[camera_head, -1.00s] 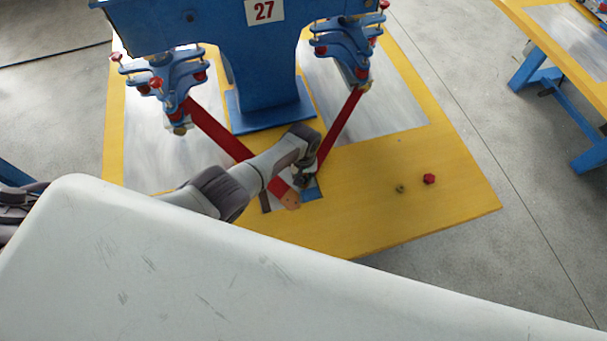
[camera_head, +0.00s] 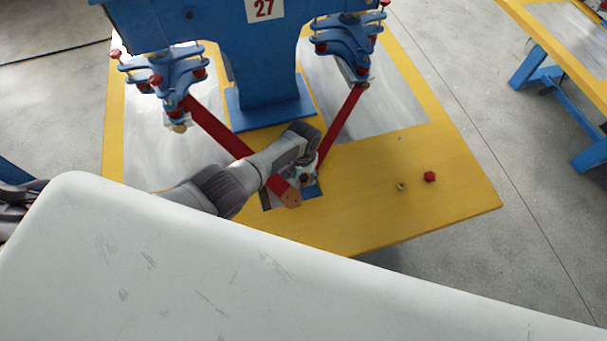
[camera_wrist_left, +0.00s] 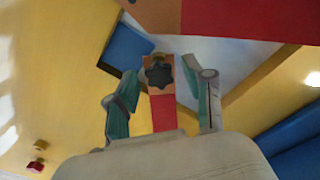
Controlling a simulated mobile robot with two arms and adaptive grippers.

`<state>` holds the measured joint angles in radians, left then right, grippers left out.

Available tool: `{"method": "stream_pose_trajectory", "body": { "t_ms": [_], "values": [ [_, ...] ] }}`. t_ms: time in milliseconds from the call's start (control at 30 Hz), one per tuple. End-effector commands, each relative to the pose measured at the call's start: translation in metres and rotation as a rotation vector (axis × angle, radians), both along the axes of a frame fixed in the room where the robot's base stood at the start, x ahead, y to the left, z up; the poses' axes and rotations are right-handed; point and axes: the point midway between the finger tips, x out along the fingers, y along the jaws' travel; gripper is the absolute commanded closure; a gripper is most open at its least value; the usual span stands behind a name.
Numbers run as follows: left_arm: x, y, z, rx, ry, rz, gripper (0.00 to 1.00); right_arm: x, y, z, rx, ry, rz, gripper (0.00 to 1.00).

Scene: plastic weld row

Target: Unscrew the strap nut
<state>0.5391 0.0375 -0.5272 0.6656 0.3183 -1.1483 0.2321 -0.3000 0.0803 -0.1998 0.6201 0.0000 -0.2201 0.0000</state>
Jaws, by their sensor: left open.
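A dark star-shaped knob (camera_wrist_left: 159,74), which looks like the strap nut, sits on the orange-tan end of a red strap in the left wrist view. My left gripper (camera_wrist_left: 160,80) is open, with one finger on each side of the knob and a gap to each. Contact or exact height above it cannot be told. In the head view my left gripper (camera_head: 306,178) is over the strap ends, near the tan tip (camera_head: 291,199) of the left red strap (camera_head: 215,130). The right red strap (camera_head: 340,125) runs down to the same spot. My arm partly hides this area.
A red nut (camera_head: 429,177) and a small brass-coloured nut (camera_head: 401,187) lie loose on the yellow table (camera_head: 455,190). A blue stand (camera_head: 262,70) with blue clamp heads rises behind. The table's right side is mostly clear. Another yellow table (camera_head: 560,45) stands at right.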

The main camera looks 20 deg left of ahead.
Motion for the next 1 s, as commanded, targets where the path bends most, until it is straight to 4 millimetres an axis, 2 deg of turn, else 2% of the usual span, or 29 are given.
{"method": "stream_pose_trajectory", "body": {
  "t_ms": [600,733,1000],
  "values": [
    [0.001,0.0,-0.001,0.001,0.0,-1.087,0.48,0.0,0.0,-0.013,0.0,0.0,0.0,0.6],
    [0.0,0.0,0.0,-0.001,0.001,-1.187,0.48,0.0,0.0,-0.013,0.0,0.0,0.0,0.6],
    [0.0,-0.001,0.0,-0.002,0.0,-1.197,0.48,0.0,0.0,-0.013,0.0,0.0,0.0,0.6]
  ]
}}
